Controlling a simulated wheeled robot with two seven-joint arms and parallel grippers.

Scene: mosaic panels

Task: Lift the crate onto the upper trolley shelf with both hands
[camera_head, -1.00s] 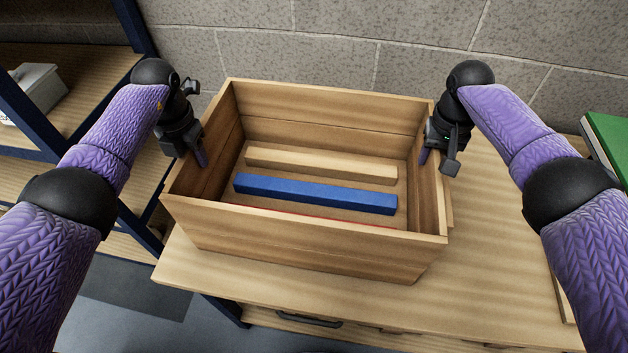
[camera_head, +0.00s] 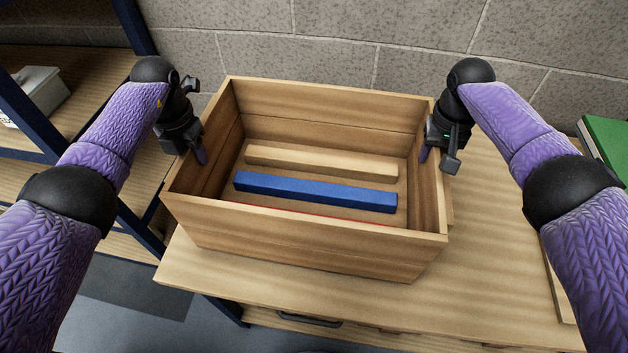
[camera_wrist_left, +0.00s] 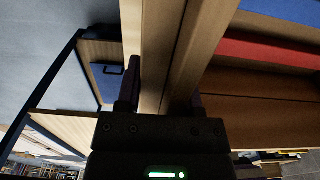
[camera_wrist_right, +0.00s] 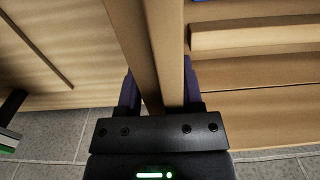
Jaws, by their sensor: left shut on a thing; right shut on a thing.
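The wooden crate (camera_head: 300,240) is in the middle of the head view, level and over the left part of the wooden table. My left gripper (camera_head: 198,153) is shut on the crate's left wall. In the left wrist view this gripper (camera_wrist_left: 162,98) has the wall between its fingers. My right gripper (camera_head: 427,152) is shut on the right wall, which also runs between its fingers (camera_wrist_right: 160,95) in the right wrist view. The trolley's upper shelf (camera_head: 95,85) is at the left. Whether the crate's underside touches the table is hidden.
The crate holds a blue bar (camera_head: 315,193), a pale wooden bar (camera_head: 320,163) and a mostly hidden red bar (camera_head: 320,215). A grey box (camera_head: 42,90) stands on the shelf. A dark blue post (camera_head: 135,25) edges it. A green object (camera_head: 607,140) is at the right.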

